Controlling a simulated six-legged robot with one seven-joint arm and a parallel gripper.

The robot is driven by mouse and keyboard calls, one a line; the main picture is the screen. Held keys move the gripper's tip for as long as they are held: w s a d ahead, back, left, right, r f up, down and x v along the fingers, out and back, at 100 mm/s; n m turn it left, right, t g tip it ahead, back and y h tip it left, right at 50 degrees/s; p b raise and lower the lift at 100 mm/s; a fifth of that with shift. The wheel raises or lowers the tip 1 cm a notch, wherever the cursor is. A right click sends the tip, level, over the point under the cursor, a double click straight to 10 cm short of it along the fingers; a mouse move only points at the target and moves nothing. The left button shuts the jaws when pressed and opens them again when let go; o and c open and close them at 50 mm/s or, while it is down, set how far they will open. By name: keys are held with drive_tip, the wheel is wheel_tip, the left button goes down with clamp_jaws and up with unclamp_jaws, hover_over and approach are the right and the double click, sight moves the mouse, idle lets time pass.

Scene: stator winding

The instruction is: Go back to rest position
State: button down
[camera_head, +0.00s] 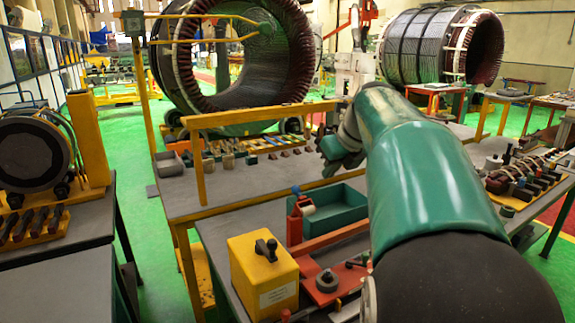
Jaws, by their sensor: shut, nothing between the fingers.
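My green arm (425,160) rises from the lower right and reaches into the middle of the view. Beyond its elbow, a grey and dark green part of it (340,152) shows above the workbench (240,190). Nothing shows as held. The large wound stator (185,60) stands behind the bench, apart from the visible part of my arm.
A yellow box (263,277), a green tray (335,212) and a red fixture (325,275) sit close below my arm. A yellow frame (200,160) stands on the bench. A second stator (420,45) is at the back right. Green floor (130,200) is clear at left.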

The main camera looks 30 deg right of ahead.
drive_tip(key=shift+w, duration=0.15)
drive_tip(key=s+a+f+n+y, duration=0.1)
drive_tip(key=s+a+f+n, duration=0.25)
drive_tip(key=a+n, duration=0.55)
drive_tip(key=s+a+f+n, duration=0.3)
drive_tip(key=s+a+n, duration=0.1)
drive_tip(key=a+n, duration=0.55)
drive_tip(key=s+a+f+n+g, duration=0.1)
drive_tip(key=s+a+f+n, duration=0.8)
drive_tip(key=n, duration=0.9)
drive_tip(key=shift+s+a+f+h, duration=0.35)
drive_tip(key=shift+s+a, duration=0.35)
drive_tip(key=shift+a, duration=0.35)
